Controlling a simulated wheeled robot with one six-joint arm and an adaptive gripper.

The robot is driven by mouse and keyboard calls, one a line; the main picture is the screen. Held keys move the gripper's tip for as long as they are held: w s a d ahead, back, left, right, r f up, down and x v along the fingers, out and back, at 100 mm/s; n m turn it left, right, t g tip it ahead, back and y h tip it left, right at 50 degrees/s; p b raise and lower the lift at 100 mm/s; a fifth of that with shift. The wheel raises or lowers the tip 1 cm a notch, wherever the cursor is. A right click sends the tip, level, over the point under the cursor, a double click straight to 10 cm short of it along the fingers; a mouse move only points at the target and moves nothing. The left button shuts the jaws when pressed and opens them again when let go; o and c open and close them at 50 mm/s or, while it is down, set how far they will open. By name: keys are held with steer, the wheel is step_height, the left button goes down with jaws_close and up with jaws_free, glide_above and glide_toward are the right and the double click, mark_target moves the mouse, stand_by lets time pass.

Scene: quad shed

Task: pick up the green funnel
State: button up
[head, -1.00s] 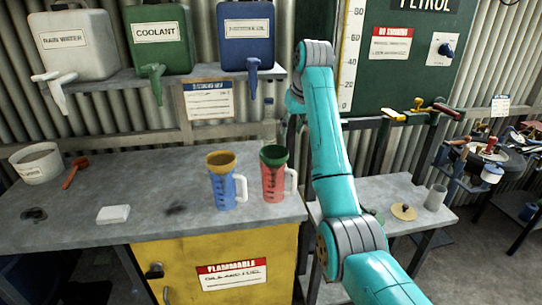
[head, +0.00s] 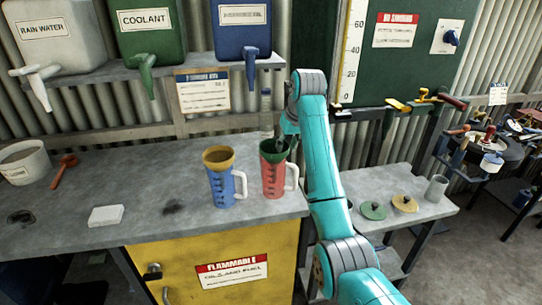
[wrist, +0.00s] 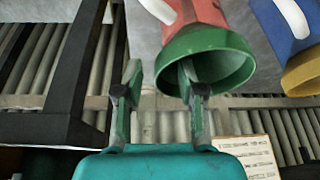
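The green funnel (head: 268,154) sits in the mouth of the red jug (head: 272,181) on the grey bench. In the wrist view the funnel (wrist: 230,50) shows its wide rim toward me, with the red jug (wrist: 205,12) beyond it. My gripper (wrist: 159,75) is open. One finger reaches inside the funnel's mouth and the other is outside, left of the rim, so the near wall lies between them. Neither finger clearly presses on it. In the head view my gripper (head: 285,138) is at the funnel's right side, partly hidden by my arm.
A blue jug with a yellow funnel (head: 218,156) stands close left of the red jug. A clear bottle (head: 266,108) stands behind. The shelf with the blue container (head: 242,28) hangs above. A lower side table (head: 440,209) holds lids and a cup.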

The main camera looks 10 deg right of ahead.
steer(key=shift+w+f, duration=0.1)
steer(key=shift+f, duration=0.1)
jaws_close()
step_height(320, 180, up, 10)
stand_by(0.6)
